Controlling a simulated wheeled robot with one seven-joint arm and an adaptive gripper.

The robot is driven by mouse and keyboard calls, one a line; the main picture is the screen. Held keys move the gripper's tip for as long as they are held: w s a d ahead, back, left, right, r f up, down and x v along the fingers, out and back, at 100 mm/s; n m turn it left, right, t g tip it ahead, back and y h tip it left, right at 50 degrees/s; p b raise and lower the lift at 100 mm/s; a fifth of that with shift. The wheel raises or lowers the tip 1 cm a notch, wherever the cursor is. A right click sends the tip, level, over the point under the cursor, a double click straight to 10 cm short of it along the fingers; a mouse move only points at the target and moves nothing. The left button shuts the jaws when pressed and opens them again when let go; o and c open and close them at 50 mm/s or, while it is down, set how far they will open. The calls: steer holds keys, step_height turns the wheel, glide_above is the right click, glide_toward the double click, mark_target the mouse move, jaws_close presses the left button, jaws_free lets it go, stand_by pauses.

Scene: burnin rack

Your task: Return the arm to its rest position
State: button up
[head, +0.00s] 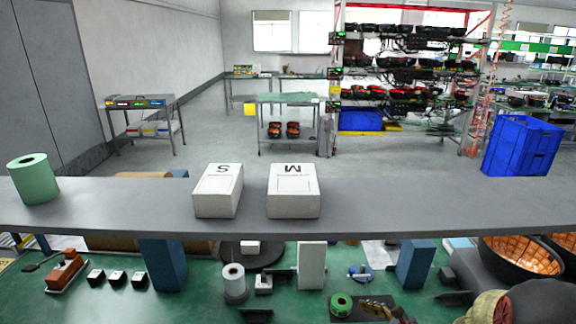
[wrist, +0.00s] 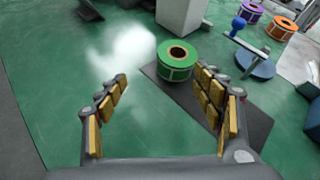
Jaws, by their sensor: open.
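My gripper (wrist: 162,88) is open in the wrist view, with its two padded fingers spread apart and nothing between them. It is above the green work surface (wrist: 60,70). A green roll (wrist: 177,62) stands on a dark mat (wrist: 245,118) just beyond the fingertips, apart from them. In the head view part of my gripper (head: 388,310) shows at the bottom right, beside the green roll (head: 341,304). The rest of my arm runs off the bottom right corner.
A grey shelf (head: 400,205) crosses above the work surface and carries two white boxes, S (head: 218,190) and M (head: 293,190), and a green roll (head: 33,178). Blue posts (head: 162,265) stand under it. A black bowl (head: 520,258) is at the right.

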steer(key=s+n+g, duration=0.1)
steer(key=s+a+n, duration=0.1)
steer(key=s, duration=0.1)
steer(key=s+a+n+g, duration=0.1)
steer(key=s+n, duration=0.1)
steer(key=shift+s+a+r+g+y, duration=0.1)
steer(key=shift+s+a+g+y, duration=0.15)
steer(key=shift+g+y, duration=0.05)
steer(key=s+n, duration=0.1)
steer(key=s+a+r+n+g, duration=0.1)
steer(key=s+n, duration=0.1)
steer(key=s+r+n+g, duration=0.1)
steer(key=s, duration=0.1)
steer(key=shift+s+a+r, duration=0.1)
steer(key=shift+a, duration=0.25)
steer(key=s+d+r+n+g+h, duration=0.1)
steer(key=s+d+r+n+h, duration=0.1)
steer(key=s+r+n+h, duration=0.45)
steer(key=s+d+r+n+h, duration=0.3)
steer(key=s+r+n, duration=0.6)
steer(key=n, duration=0.1)
steer(key=s+a+r+n+t, duration=0.1)
steer(key=a+r+t, duration=0.1)
steer(key=r, duration=0.5)
steer(key=shift+a, duration=0.5)
